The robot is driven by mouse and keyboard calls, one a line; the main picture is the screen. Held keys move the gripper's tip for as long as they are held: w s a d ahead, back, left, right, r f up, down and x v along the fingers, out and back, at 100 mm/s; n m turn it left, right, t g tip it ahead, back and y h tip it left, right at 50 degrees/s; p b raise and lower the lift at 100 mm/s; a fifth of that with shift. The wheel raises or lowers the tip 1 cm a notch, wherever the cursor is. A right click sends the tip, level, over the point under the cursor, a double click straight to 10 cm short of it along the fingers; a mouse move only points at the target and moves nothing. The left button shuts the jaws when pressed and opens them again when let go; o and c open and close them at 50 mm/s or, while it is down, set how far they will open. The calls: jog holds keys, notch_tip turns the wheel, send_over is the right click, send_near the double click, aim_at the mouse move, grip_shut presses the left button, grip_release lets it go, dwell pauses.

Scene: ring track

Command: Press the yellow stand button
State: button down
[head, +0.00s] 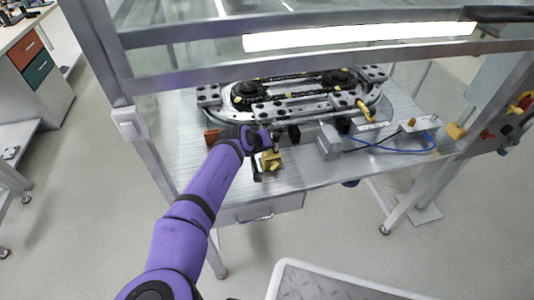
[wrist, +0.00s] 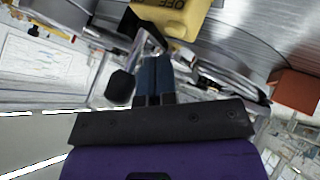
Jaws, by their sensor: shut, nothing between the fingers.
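The yellow stand button (head: 270,161) is a small yellow box near the front edge of the metal table, below the ring track. In the wrist view its yellow housing (wrist: 172,17) shows at the top with dark lettering that seems to read OFF; its top end is cut off by the frame. My gripper (head: 276,146) is just above and behind the box in the head view. Its two dark fingers (wrist: 154,62) are shut together and empty, close to the housing. I cannot tell whether they touch it. The pressing face is not clearly seen.
The ring track (head: 300,95) fills the table behind my gripper. A red-brown block (head: 212,136) is to the left, and a grey box (head: 328,142) with a blue cable is to the right. A metal frame beam (head: 330,62) crosses above the table.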

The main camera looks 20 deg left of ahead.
aim_at(265, 154)
jog(key=shift+f, duration=0.1)
dwell(0.3)
jog(key=shift+f, duration=0.3)
jog(key=shift+f, duration=0.35)
dwell(0.7)
jog(key=shift+r, duration=0.75)
jog(key=shift+r, duration=2.55)
